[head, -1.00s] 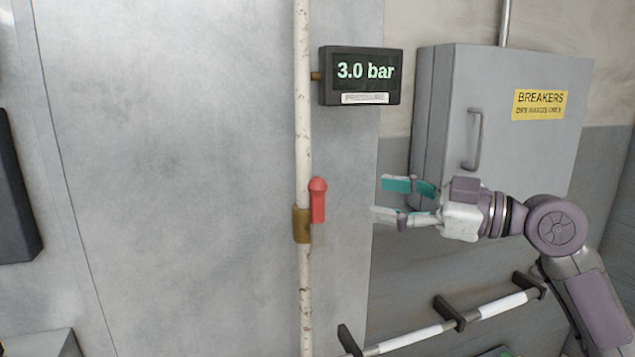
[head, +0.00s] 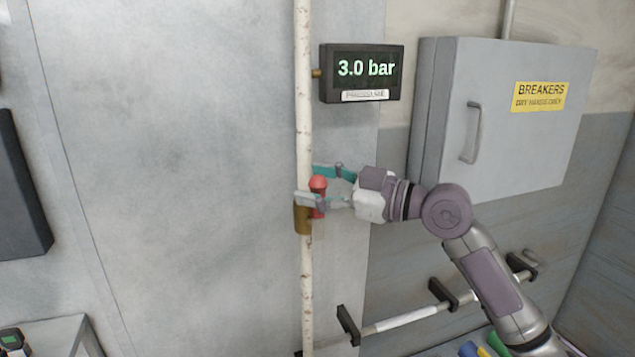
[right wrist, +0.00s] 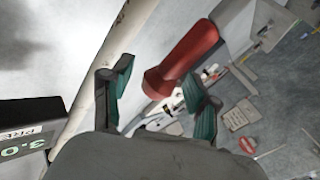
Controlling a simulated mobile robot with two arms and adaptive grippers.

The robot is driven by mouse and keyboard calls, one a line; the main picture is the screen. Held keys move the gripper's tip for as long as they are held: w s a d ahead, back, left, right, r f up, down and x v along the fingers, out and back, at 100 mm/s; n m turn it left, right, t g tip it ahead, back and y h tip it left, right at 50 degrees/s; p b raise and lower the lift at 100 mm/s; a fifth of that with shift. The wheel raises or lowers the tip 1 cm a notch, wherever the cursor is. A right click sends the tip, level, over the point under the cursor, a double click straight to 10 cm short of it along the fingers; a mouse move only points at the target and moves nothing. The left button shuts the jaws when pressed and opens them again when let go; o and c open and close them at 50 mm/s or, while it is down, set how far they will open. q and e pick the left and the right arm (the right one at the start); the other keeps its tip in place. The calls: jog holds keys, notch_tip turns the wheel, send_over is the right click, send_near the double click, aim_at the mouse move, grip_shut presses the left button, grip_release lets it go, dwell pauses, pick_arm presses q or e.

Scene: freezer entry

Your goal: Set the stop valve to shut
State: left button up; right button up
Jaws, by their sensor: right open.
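The stop valve has a brass body (head: 302,218) on a thin, speckled white vertical pipe (head: 306,270). Its red handle (head: 318,184) has a rounded knob at the top and stands upright, parallel to the pipe. My right gripper (head: 314,185) is open at the handle, its teal-lined fingers on either side of the knob end. In the right wrist view the red handle (right wrist: 190,52) shows between and just beyond the two fingers (right wrist: 157,80); I cannot tell whether they touch it. The lower part of the handle is partly hidden in the head view. My left gripper is not in view.
A pressure display (head: 362,72) reading 3.0 bar sits on the pipe above the valve. A grey breaker box (head: 510,130) is at the right. A rail with black brackets (head: 405,318) runs below my right arm. The grey panel (head: 190,150) left of the pipe is clear.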

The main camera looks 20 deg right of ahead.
grip_shut()
jog(key=shift+d+f+b, duration=0.2)
jog(key=shift+b, duration=0.4)
jog(key=d+f+m+t+h+b, duration=0.4)
jog(key=f+m+t+h+b, duration=0.1)
jog(key=m, duration=0.8)
jog(key=d+f+m+t+h+b, duration=0.4)
jog(key=m+t+h, duration=0.3)
jog(key=m, duration=0.7)
jog(key=shift+w+d+f+t+b, duration=0.2)
jog(key=shift+d+f+t+b, duration=0.15)
jog(key=shift+d+t+b, duration=0.8)
jog(key=shift+a+f+t+h+p, duration=0.1)
jog(key=shift+a+t+h+p, duration=0.2)
jog(key=shift+a+h, duration=0.1)
